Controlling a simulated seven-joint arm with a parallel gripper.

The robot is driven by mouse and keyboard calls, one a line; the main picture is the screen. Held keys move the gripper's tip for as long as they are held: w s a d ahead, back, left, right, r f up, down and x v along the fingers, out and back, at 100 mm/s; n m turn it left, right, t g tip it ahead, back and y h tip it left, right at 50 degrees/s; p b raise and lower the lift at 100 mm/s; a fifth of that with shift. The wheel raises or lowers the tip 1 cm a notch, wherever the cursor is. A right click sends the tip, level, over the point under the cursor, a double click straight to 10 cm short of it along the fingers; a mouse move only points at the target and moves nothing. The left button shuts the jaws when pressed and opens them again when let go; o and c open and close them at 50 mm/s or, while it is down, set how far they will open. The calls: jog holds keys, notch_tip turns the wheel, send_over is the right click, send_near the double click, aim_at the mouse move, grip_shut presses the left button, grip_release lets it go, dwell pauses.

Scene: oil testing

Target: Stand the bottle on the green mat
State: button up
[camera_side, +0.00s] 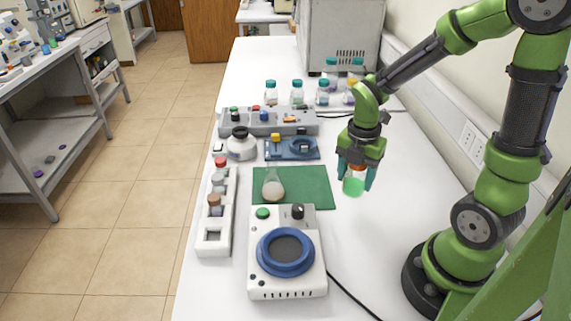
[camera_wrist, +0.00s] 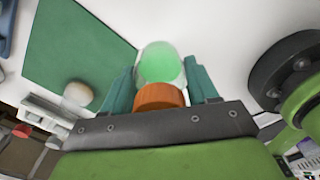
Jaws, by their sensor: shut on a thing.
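My gripper (camera_side: 356,172) is shut on a small clear bottle (camera_side: 354,186) with green contents and an orange cap. It holds the bottle in the air, to the right of the green mat (camera_side: 312,187). In the wrist view the bottle (camera_wrist: 160,66) sits between the teal fingers, its orange cap nearest the palm. The mat (camera_wrist: 68,50) shows there to the left of the bottle. A flask (camera_side: 273,186) with pale contents stands on the left part of the mat. The right part of the mat is bare.
A white stirrer hotplate (camera_side: 262,285) with a blue ring stands just in front of the mat. A white rack (camera_side: 213,242) with capped bottles is on the left. A blue tray (camera_side: 278,154) and a grey rack (camera_side: 290,125) lie behind. The table right of the mat is clear.

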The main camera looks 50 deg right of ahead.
jog(key=w+d, duration=0.1)
jog(key=w, duration=0.4)
jog(key=w+d+f, duration=0.1)
jog(key=w, duration=0.4)
jog(key=w+d, duration=0.1)
jog(key=w, duration=0.4)
jog(key=shift+d+f, duration=0.1)
jog(key=shift+f, duration=0.05)
jog(key=shift+w+f, duration=0.1)
jog(key=shift+f, duration=1.65)
jog(key=shift+f, duration=0.15)
jog(key=o, duration=1.2)
jog(key=shift+c, duration=0.2)
